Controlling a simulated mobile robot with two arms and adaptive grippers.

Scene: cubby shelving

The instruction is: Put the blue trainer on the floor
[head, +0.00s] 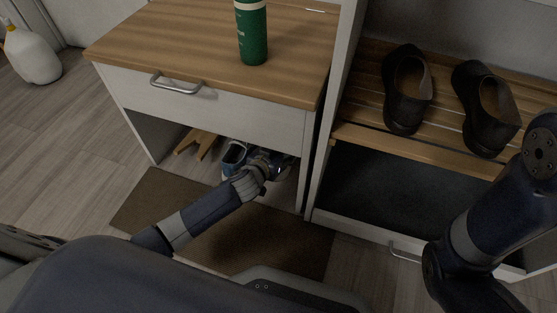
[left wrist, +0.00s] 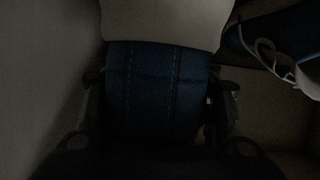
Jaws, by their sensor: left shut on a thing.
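My left gripper (head: 272,164) reaches into the open cubby under the drawer. In the left wrist view it is shut on a blue trainer (left wrist: 158,85), with one finger on each side of the blue fabric and a pale part above. A second blue trainer (head: 233,155) with a pale edge stands to the left of the gripper in the cubby. Its laces show at the right of the dark left wrist view (left wrist: 280,50). The held trainer is mostly hidden behind my gripper in the head view. My right gripper is out of the head view.
A brown mat (head: 160,205) lies on the floor (head: 60,140) before the cabinet. Wooden pieces (head: 197,143) sit left in the cubby. A green bottle (head: 252,35) stands on the cabinet top. Black shoes (head: 405,90) are on the slatted shelf. A white jug (head: 32,55) stands far left.

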